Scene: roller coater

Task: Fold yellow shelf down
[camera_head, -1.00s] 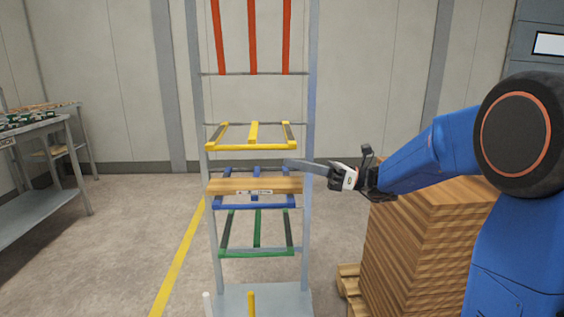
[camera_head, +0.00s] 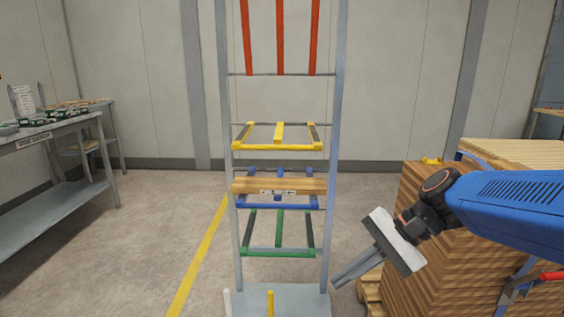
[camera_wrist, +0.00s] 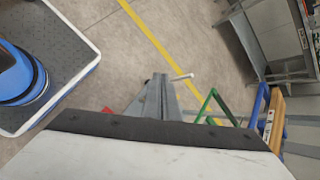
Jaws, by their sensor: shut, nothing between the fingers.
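The yellow shelf (camera_head: 262,147) lies about level on the grey rack, standing out toward the head camera, and is empty. My gripper (camera_head: 334,282) is low at the right of the rack, well below the yellow shelf and apart from it. Its long grey fingers point down and left, near the rack's right post. In the wrist view the fingers (camera_wrist: 158,82) lie together with nothing held. The yellow shelf cannot be made out in the wrist view.
Below are the blue shelf (camera_head: 255,206), bearing a wooden board (camera_head: 300,185), and the level green shelf (camera_head: 278,253). The red shelf (camera_head: 280,40) stands upright above. A wooden stack (camera_head: 420,185) is at right; a metal table (camera_head: 60,125) is at left. Open floor lies between table and rack.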

